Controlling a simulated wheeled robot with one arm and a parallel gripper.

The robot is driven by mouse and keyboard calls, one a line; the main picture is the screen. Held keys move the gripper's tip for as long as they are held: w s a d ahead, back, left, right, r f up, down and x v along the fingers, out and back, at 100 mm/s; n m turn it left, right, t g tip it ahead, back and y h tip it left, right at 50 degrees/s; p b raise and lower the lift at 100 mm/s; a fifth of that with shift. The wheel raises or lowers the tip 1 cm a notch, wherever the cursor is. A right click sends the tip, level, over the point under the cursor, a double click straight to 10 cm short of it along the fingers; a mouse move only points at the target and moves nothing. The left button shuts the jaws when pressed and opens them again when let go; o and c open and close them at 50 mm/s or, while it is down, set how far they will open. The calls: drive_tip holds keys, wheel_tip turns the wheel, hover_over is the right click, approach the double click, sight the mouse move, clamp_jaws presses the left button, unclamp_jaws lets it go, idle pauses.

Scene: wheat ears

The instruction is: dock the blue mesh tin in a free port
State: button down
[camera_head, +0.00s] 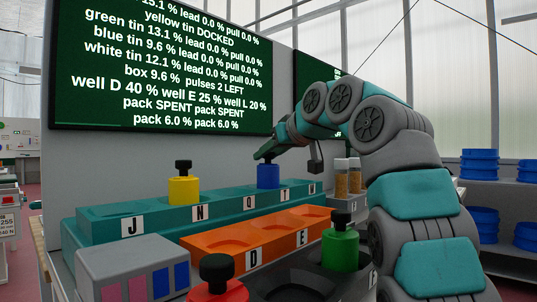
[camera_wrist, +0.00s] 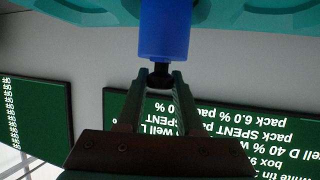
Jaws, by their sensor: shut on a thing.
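The blue tin (camera_head: 268,176) is upright at the teal rack (camera_head: 100,234), by the labels Q and T. I cannot tell whether it is seated in a port or just above one. My gripper (camera_head: 268,154) is above it, shut on its black knob. In the wrist view, the gripper fingertips (camera_wrist: 160,80) pinch the knob, and the blue tin (camera_wrist: 165,30) extends to the teal rack (camera_wrist: 260,12) at the top edge. The yellow tin (camera_head: 184,189) stands in the rack near label N. The port by J looks empty.
An orange rack (camera_head: 215,262) with label D and E wells lies in front. A green tin (camera_head: 340,250) and a red tin (camera_head: 217,291) stand nearer. A grey box (camera_head: 110,268) is at lower left. The green text screen (camera_head: 160,100) is behind. Amber jars (camera_head: 341,182) stand right.

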drive_tip(key=shift+f+b, duration=0.65)
drive_tip(key=shift+f, duration=0.05)
drive_tip(key=shift+c, duration=2.4)
unclamp_jaws()
